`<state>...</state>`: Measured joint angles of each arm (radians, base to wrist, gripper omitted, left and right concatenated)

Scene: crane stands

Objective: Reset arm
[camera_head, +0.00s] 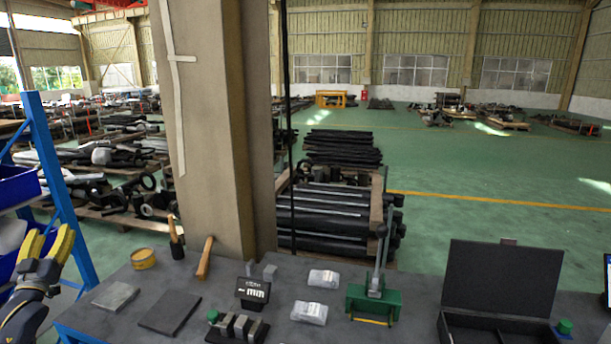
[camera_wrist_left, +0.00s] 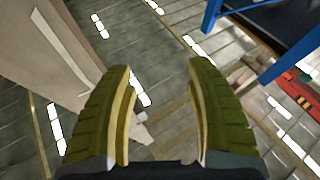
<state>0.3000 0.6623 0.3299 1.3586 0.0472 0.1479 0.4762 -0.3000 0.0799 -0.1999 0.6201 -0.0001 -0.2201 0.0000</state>
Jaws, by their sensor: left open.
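My left gripper (camera_head: 45,245) is at the far left in the head view, raised beside the workbench, its yellow-edged fingers pointing up. In the left wrist view its two fingers (camera_wrist_left: 160,105) stand well apart, with nothing between them. It touches nothing that I can see. My right gripper is in neither view.
A blue rack (camera_head: 55,180) stands close to my left gripper. A pillar (camera_head: 210,130) rises behind the bench.

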